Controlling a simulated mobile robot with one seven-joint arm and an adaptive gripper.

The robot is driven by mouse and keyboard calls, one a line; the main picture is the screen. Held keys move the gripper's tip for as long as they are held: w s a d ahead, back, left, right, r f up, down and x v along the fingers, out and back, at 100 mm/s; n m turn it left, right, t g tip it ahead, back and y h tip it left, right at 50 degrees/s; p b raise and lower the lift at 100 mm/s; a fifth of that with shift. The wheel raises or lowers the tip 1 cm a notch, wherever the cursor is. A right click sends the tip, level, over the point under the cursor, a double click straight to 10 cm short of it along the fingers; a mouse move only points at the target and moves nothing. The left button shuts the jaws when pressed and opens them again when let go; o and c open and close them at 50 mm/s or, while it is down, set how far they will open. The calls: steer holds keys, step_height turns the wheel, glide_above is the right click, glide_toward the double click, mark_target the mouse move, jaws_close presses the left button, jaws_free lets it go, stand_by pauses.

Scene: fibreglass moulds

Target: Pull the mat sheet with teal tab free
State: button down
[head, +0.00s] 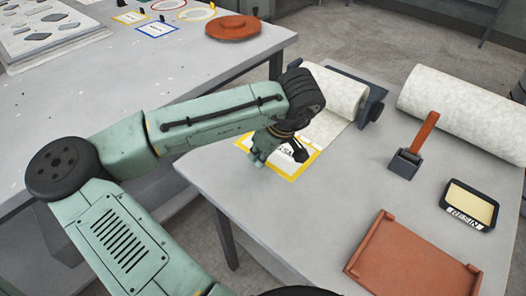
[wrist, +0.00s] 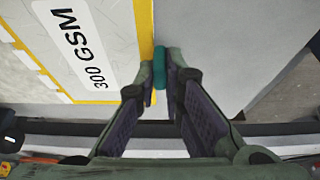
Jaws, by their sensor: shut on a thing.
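The teal tab (wrist: 159,68) shows in the wrist view between the tips of my gripper (wrist: 163,82). My gripper is shut on it. The tab sits at the yellow border of a pale panel (wrist: 42,30) with a "300 GSM" label (wrist: 82,42). In the head view my gripper (head: 257,160) is low over the left edge of the right table, at the yellow-bordered panel (head: 299,172). My gripper and wrist hide part of the panel there, and the tab cannot be made out. How the sheet's edge lies under the tab is unclear.
A mat roll on a stand (head: 338,92) is just behind my gripper, and a larger roll (head: 465,115) lies at the back right. A red-handled tool (head: 425,132), a resin tray (head: 469,206) and a brown tray (head: 412,258) stand right. The grey tabletop (head: 345,200) between is clear.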

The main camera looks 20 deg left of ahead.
steer(key=shift+s+a, duration=0.6)
steer(key=shift+s, duration=1)
steer(key=shift+s+a, duration=0.55)
steer(key=shift+s, duration=1.1)
steer(key=shift+s+a, duration=0.6)
steer(key=shift+s, duration=1)
steer(key=shift+r, duration=0.15)
steer(key=shift+r+p, duration=1.8)
steer(key=shift+r, duration=0.6)
steer(key=shift+d, duration=0.1)
